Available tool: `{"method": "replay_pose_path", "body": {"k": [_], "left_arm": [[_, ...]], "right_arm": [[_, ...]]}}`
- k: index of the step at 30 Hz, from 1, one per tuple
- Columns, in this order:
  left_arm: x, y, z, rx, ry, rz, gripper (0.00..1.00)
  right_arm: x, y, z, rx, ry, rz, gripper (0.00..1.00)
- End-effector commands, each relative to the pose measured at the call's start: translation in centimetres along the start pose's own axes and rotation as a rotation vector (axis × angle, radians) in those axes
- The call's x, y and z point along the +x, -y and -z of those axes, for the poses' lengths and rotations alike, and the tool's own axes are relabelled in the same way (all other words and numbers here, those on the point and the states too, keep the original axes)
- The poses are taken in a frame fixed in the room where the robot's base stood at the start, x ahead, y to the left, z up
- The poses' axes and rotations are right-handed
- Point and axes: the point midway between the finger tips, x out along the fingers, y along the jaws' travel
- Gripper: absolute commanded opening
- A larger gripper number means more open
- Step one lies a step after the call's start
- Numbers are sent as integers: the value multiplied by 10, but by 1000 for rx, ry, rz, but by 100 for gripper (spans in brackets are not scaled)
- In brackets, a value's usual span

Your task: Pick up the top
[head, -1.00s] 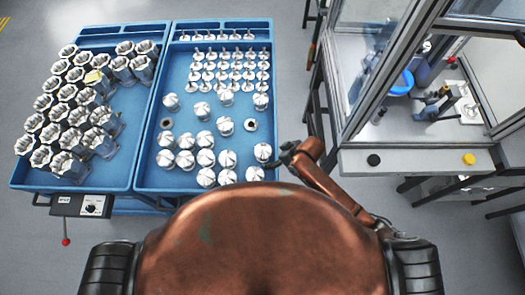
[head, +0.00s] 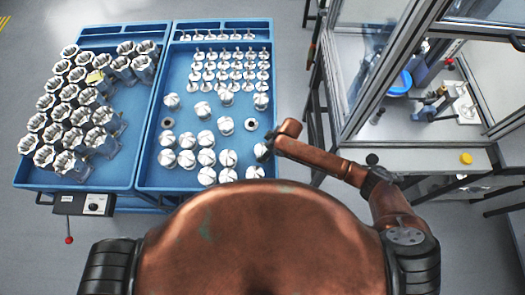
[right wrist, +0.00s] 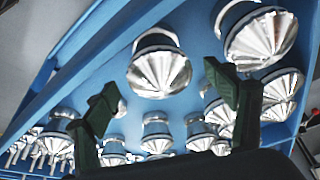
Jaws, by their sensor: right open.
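Several silver domed tops with radial grooves stand in the right-hand blue tray (head: 150,150). One top (head: 225,126) stands mid-tray, and another (head: 261,101) stands near the tray's right side. My right gripper (head: 266,150) is over the tray's right edge and partly covers a top there. In the right wrist view, its two dark fingers (right wrist: 172,100) are apart with nothing between them. A large top (right wrist: 160,68) shows beyond the fingers, and another (right wrist: 260,36) is at the upper right. My left gripper is not in view.
Rows of small stemmed parts (head: 235,55) fill the tray's far end. A left tray holds several silver housings (head: 75,110). Two dark-centred rings (head: 251,125) lie among the tops. A framed glass enclosure (head: 372,70) stands close on the right.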

Motion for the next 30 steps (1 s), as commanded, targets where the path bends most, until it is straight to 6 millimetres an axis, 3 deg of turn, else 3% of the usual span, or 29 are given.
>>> {"method": "replay_pose_path", "body": {"k": [5, 13, 30], "left_arm": [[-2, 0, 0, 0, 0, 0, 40], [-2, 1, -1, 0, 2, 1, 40], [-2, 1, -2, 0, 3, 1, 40]], "right_arm": [[20, 0, 1, -1, 0, 0, 78], [22, 0, 0, -1, -1, -1, 78], [22, 0, 0, 0, -1, 0, 39]]}}
